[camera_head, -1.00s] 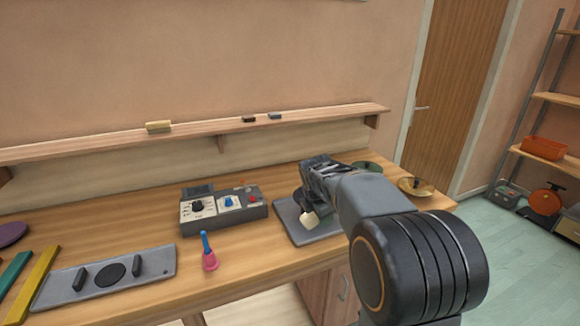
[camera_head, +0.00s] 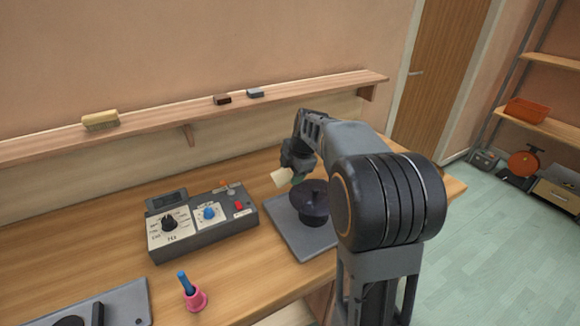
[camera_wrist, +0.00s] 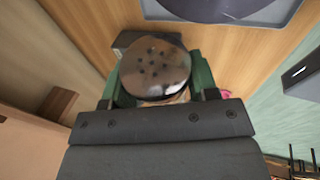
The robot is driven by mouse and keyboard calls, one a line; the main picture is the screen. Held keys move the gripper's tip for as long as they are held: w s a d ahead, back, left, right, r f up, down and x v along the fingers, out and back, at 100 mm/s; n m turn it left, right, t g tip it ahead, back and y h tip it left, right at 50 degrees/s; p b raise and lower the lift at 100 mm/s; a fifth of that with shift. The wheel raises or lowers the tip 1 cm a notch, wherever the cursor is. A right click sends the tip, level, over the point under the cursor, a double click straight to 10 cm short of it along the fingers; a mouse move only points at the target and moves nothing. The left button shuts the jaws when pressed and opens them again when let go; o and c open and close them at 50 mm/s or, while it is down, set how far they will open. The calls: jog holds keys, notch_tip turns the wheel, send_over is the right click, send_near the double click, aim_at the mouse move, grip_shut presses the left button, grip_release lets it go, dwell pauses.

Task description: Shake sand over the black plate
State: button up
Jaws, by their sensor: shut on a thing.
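The black plate (camera_head: 311,196) is a dark round disc on a stand on a square grey base (camera_head: 290,228), at the right end of the bench. My arm hides part of it in the head view. My gripper (camera_head: 295,167) is shut on a shaker (camera_head: 281,178), whose body shows cream-coloured. It holds the shaker tilted, up and to the back left of the plate in the picture. The wrist view shows the shaker's metal cap (camera_wrist: 155,67) with several holes, between the green fingers. A round dark surface shows at the wrist view's top. I cannot make out any sand.
A grey control box (camera_head: 200,224) with knobs stands left of the plate. A pink bell with a blue handle (camera_head: 193,293) stands in front of it. A wall shelf (camera_head: 200,121) behind holds small blocks and a brush. Bench to the box's left is clear.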

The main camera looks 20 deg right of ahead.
aim_at(296, 203)
notch_tip(296, 203, down, 2)
jog(key=y, duration=0.4)
jog(key=shift+d+f+m, duration=0.1)
jog(key=shift+m, duration=0.2)
jog(key=shift+s+f+m+y+p, duration=0.1)
jog(key=shift+f+y+p, duration=0.25)
jog(key=shift+y, duration=0.3)
jog(key=shift+w+f+m+y+p, duration=0.1)
jog(key=shift+f+y+p, duration=0.25)
jog(key=shift+y, duration=0.35)
jog(key=shift+s+f+m+y+p, duration=0.1)
jog(key=shift+f+y+p, duration=0.2)
jog(key=shift+y, duration=0.35)
jog(key=shift+s, duration=0.1)
jog(key=shift+s+d+b, duration=0.1)
jog(key=shift+s+b, duration=0.95)
jog(key=shift+s, duration=0.1)
jog(key=shift+s+d+r+b, duration=0.15)
jog(key=shift+s+b, duration=0.25)
jog(key=shift+s, duration=0.25)
jog(key=shift+s+d+r+b, duration=0.1)
jog(key=shift+s+b, duration=0.25)
jog(key=shift+s, duration=0.3)
